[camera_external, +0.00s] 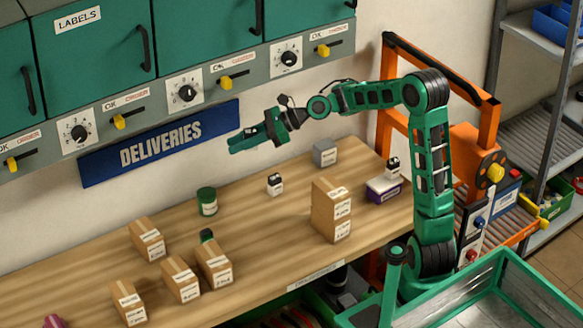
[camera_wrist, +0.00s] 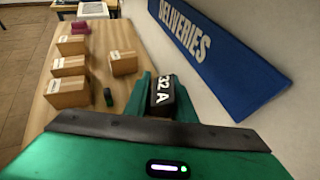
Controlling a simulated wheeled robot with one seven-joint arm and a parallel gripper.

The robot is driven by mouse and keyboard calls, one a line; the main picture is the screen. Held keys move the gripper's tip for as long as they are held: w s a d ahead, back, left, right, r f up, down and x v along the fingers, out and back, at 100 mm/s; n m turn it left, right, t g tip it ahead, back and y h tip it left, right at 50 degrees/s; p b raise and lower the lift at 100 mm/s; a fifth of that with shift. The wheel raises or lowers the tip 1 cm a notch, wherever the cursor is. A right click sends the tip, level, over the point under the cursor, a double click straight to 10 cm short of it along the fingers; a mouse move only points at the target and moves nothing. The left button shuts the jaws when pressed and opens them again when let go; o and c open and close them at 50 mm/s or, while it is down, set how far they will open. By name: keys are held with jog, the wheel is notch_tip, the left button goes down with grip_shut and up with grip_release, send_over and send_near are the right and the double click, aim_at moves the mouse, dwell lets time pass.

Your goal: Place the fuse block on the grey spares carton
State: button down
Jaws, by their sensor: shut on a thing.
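My gripper (camera_external: 243,143) is raised above the back of the wooden bench, near the blue sign, with its fingers pointing left. In the wrist view its green fingers (camera_wrist: 164,98) are shut on a black fuse block (camera_wrist: 162,99) marked "32 A". That block cannot be made out in the external view. The grey spares carton (camera_external: 325,153) stands at the back of the bench, right of and lower than my gripper, and its top looks bare. It is not in the wrist view.
A tall brown carton (camera_external: 331,212) stands in front of the grey one. A small black-and-white block (camera_external: 274,185) and a green tin (camera_external: 207,201) stand left. A purple-and-white box (camera_external: 383,190) bears another small block (camera_external: 392,167). Several brown cartons (camera_external: 181,281) fill the front left.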

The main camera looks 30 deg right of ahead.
jog(key=w+d+f+m+t+h, duration=0.2)
jog(key=d, duration=0.4)
jog(key=w+d+f+m+t+h, duration=0.1)
jog(key=w+d+m+t, duration=0.15)
jog(key=d, duration=0.25)
jog(key=m+t+h, duration=0.3)
jog(key=m+h, duration=0.1)
send_over(325, 153)
jog(key=w, duration=0.6)
notch_tip(325, 153, down, 8)
jog(key=shift+g, duration=0.25)
jog(key=shift+d+f, duration=0.15)
jog(key=shift+f, duration=1.9)
jog(key=c, duration=1.5)
grip_release()
jog(key=shift+f, duration=0.1)
jog(key=shift+s, duration=0.1)
